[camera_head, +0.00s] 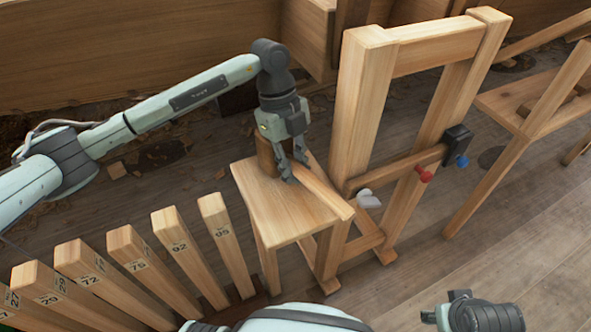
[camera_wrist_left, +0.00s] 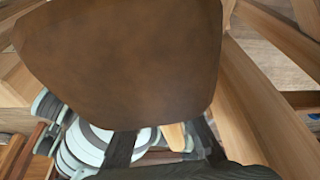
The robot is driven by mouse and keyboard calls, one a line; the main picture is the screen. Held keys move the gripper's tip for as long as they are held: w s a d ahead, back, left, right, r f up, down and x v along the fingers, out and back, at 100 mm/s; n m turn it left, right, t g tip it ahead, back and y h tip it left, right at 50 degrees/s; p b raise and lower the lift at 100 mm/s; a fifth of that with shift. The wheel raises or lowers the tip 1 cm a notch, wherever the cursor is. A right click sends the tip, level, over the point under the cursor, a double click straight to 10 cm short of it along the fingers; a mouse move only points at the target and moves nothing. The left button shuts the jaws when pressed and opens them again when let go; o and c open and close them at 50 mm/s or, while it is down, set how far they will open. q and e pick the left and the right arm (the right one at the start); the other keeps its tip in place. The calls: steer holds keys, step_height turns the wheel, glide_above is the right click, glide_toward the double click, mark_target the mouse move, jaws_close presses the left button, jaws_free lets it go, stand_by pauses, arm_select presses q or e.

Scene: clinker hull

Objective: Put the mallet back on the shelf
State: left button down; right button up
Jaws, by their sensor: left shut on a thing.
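My left gripper (camera_head: 291,172) points down over a low wooden stand (camera_head: 283,212) with a flat top. It is shut on the mallet, whose dark brown head (camera_head: 266,156) shows behind the fingers in the head view. In the left wrist view the mallet head (camera_wrist_left: 125,60) fills the upper middle, and a short pale piece of the handle (camera_wrist_left: 174,136) shows between the dark fingers. The gripper hides part of the mallet in the head view. I cannot tell whether the mallet touches the stand. I cannot make out which surface is the shelf.
Several numbered posts (camera_head: 180,250) stand at the front left. Another wooden trestle (camera_head: 520,112) is at the right.

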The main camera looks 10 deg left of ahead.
arm_select(q)
steer(key=shift+f, duration=0.35)
steer(key=c, duration=1.3)
jaws_free()
steer(key=shift+c, duration=0.2)
steer(key=v, duration=1.2)
